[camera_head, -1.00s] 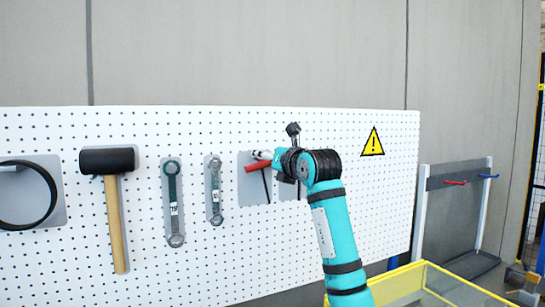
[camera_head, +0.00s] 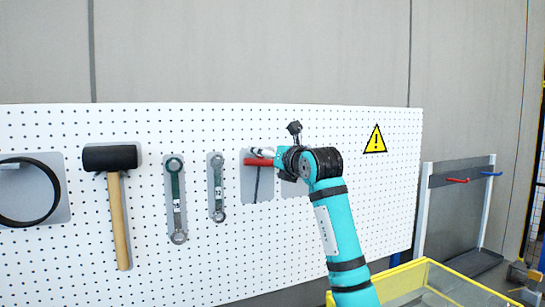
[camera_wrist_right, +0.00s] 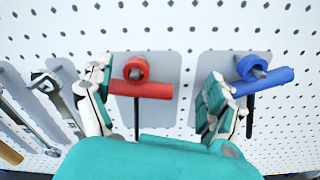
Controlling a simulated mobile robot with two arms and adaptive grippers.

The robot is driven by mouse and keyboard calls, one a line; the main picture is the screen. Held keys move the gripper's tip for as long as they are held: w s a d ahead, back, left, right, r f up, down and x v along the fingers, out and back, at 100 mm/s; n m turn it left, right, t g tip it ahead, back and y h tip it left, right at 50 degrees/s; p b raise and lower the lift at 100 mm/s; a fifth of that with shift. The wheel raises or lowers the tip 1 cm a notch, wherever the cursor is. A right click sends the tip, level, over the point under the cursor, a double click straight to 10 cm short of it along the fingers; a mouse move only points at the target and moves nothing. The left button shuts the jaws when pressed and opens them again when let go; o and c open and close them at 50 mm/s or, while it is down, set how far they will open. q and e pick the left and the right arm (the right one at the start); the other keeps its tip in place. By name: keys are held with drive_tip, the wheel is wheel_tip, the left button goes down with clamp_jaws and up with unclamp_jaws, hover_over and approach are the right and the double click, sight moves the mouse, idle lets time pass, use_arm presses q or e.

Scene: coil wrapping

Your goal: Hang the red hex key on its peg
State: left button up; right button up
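The red hex key (camera_wrist_right: 150,90) has a red T-handle and a dark shaft pointing down. It sits at the red peg (camera_wrist_right: 136,67) on a grey backing plate; the handle lies level, just below the peg's end in the right wrist view. In the head view its handle (camera_head: 256,162) shows against the pegboard. My right gripper (camera_wrist_right: 160,75) is open, with one finger near the handle's left end and the other well to its right, by the blue hex key (camera_wrist_right: 270,82). Whether a finger touches either key is unclear. My left gripper is out of view.
The white pegboard (camera_head: 80,250) also holds a black ring (camera_head: 58,200), a hammer (camera_head: 118,220) and two wrenches (camera_head: 175,195), (camera_head: 217,185). A yellow-rimmed bin (camera_head: 450,275) stands below right. A grey rack (camera_head: 425,210) stands beyond it.

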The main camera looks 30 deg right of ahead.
drive_tip(key=shift+s+r, duration=0.1)
drive_tip(key=shift+s, duration=0.05)
drive_tip(key=s, duration=1.1)
drive_tip(key=shift+s+a+r, duration=0.25)
drive_tip(key=shift+s, duration=0.15)
